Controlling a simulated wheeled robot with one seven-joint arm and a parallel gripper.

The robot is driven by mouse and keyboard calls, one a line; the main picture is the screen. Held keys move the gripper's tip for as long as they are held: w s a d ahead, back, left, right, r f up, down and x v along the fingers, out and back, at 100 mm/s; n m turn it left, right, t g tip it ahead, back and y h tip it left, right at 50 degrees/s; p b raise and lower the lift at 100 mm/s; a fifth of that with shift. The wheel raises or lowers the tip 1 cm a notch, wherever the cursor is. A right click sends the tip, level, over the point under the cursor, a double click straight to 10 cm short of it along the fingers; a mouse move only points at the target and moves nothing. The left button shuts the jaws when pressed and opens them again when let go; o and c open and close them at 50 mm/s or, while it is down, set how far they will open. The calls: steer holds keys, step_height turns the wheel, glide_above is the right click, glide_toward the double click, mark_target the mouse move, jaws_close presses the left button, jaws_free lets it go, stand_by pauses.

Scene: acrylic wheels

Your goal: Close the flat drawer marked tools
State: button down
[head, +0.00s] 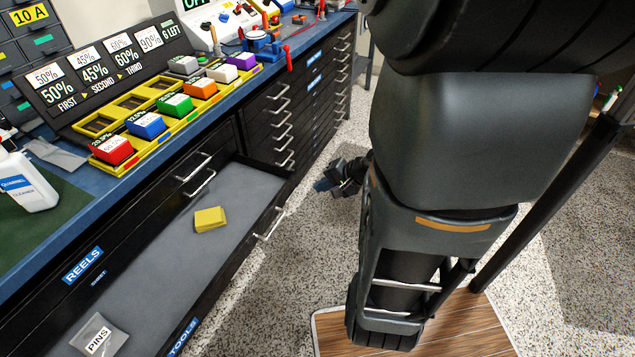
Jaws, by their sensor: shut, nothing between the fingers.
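The flat drawer marked tools (232,267) is pulled out from the black cabinet under the blue bench. Its blue TOOLS label shows on the front at the bottom of the head view, and a silver handle (269,224) is on the front further back. A yellow block (210,219) and a clear bag marked PINS (98,340) lie inside on the grey liner. My gripper (326,185) is beyond the drawer's far right corner, over the floor, apart from the drawer front. It is small and dark, shut and empty. Part of my arm hides the floor at right.
A shut drawer marked reels (83,264) is above the open one. More shut drawers with handles (283,125) line the cabinet further back. Speckled floor (290,285) is clear between drawer and arm.

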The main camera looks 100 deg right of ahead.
mark_target(286, 190)
steer(key=x, duration=0.3)
steer(key=r+x, duration=0.1)
steer(key=x, duration=0.2)
steer(key=w+d+x, duration=0.1)
steer(key=x, duration=0.2)
steer(key=shift+w+d+r, duration=0.1)
steer(key=shift+w, duration=0.15)
steer(key=shift+w+d, duration=0.25)
steer(key=shift+w, duration=0.2)
steer(key=w+d+b, duration=0.2)
steer(key=w+d, duration=0.2)
steer(key=w, duration=0.2)
steer(key=w+d+b, duration=0.3)
steer(key=w+d, duration=0.2)
steer(key=w, duration=0.2)
steer(key=w+d+b, duration=0.2)
steer(key=w+d, duration=0.2)
steer(key=w, duration=0.3)
steer(key=shift+w+d+b, duration=0.25)
steer(key=shift+d+b, duration=0.05)
steer(key=shift+d, duration=0.1)
steer(key=shift+s, duration=0.1)
steer(key=shift+a, duration=0.1)
